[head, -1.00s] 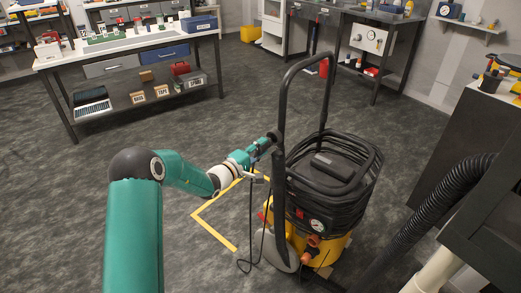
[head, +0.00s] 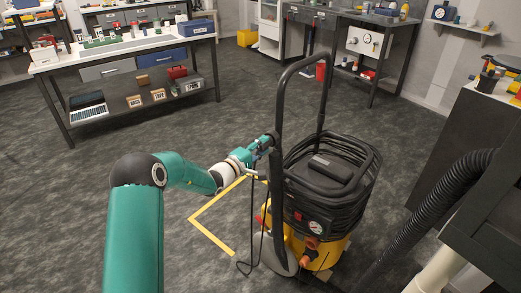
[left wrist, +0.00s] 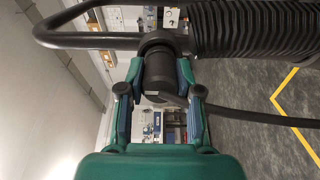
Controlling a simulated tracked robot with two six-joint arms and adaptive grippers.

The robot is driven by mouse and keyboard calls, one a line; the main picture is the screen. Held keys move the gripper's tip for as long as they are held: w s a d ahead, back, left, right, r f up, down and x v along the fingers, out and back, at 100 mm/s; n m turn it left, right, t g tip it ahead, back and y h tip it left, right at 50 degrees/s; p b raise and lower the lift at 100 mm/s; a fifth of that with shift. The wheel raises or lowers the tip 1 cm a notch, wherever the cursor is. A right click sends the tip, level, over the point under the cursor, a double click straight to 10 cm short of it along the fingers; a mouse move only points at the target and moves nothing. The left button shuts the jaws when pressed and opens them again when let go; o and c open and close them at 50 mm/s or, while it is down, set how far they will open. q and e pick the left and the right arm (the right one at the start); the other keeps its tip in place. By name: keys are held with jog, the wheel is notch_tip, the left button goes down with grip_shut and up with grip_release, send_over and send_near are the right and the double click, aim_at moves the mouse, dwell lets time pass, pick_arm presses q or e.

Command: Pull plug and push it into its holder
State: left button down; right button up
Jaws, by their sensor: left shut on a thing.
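My left gripper (head: 262,147) is at the left upright of the black handle on the yellow and black extractor (head: 320,235). It is shut on the plug, a dark round body. In the left wrist view the black plug (left wrist: 158,80) sits between the two fingertips of my left gripper (left wrist: 158,98). A black ring-shaped holder (left wrist: 162,42) on the handle is directly behind the plug and lined up with it. The plug's far end is hidden, so I cannot tell how deep it sits. My right gripper is not in view.
A black cable (head: 252,225) hangs from near the gripper to the floor. A ribbed black hose (head: 430,215) and a dark bench stand at the right. Yellow tape (head: 212,233) marks the floor. The floor left of the extractor is clear.

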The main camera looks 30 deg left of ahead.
pick_arm(q)
jog(key=shift+w+d, duration=0.1)
jog(key=shift+w, duration=0.25)
jog(key=c, duration=0.7)
grip_release()
jog(key=shift+s, duration=0.1)
jog(key=s, duration=0.4)
jog(key=s+a, duration=0.1)
jog(key=s, duration=0.6)
jog(key=shift+s+a, duration=0.2)
jog(key=shift+s, duration=0.2)
